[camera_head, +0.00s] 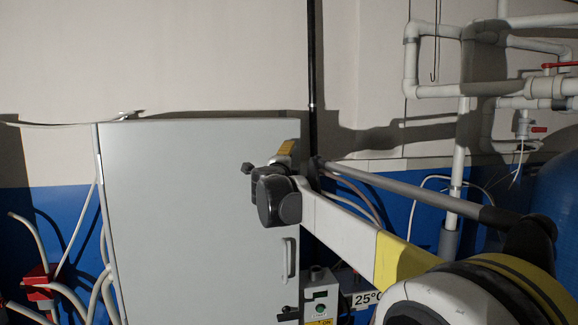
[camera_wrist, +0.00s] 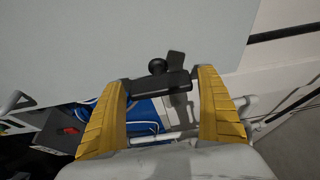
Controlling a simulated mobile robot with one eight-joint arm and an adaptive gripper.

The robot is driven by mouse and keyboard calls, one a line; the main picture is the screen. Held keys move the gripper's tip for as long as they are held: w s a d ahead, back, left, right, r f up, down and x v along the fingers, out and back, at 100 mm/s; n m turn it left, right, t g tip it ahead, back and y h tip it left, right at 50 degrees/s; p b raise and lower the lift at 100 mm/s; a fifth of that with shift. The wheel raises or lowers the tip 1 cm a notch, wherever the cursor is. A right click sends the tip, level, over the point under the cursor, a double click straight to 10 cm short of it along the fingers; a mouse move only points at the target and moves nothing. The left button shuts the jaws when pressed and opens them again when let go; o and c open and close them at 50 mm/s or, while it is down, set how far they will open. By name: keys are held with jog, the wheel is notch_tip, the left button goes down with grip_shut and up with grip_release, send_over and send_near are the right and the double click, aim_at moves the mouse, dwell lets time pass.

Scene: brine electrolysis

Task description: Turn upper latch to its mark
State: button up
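The upper latch (camera_head: 247,168) is a small dark knob near the top right edge of the grey cabinet door, partly hidden behind my arm in the head view. In the wrist view the latch (camera_wrist: 158,67) shows as a round black knob with a dark bar below it. My gripper (camera_wrist: 160,82) has its yellow fingers wide apart, one on each side of the bar. The bar almost fills the gap; I cannot tell whether the fingers touch it. In the head view one yellow finger (camera_head: 286,148) shows by the door edge. I cannot make out the mark.
The cabinet door (camera_head: 190,220) is closed, with a handle (camera_head: 288,258) and a lower latch (camera_head: 287,312) below. A small control box (camera_head: 320,296) stands right of it. White pipes (camera_head: 460,150) and a blue tank (camera_head: 556,200) are at the right. Cables hang at the left.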

dwell(0.3)
jog(key=s+a, duration=0.1)
jog(key=s, duration=1.1)
jog(key=shift+a, duration=0.15)
jog(key=s+d+f+n+g+b, duration=0.3)
jog(key=s+d+f+n+b, duration=0.3)
jog(key=s+f+b, duration=0.6)
jog(key=s+d+f+n+g+y+b, duration=0.1)
jog(key=s+d+f+n+g+b, duration=0.3)
jog(key=f, duration=3)
jog(key=s+d+f+n+g+b, duration=0.4)
jog(key=s+d+f+n+b, duration=0.5)
jog(key=s+d+f+b, duration=0.6)
jog(key=s+f+b, duration=0.5)
jog(key=s+f, duration=0.2)
jog(key=shift+s+d+f+y+b, duration=0.35)
jog(key=shift+d+f+y, duration=0.05)
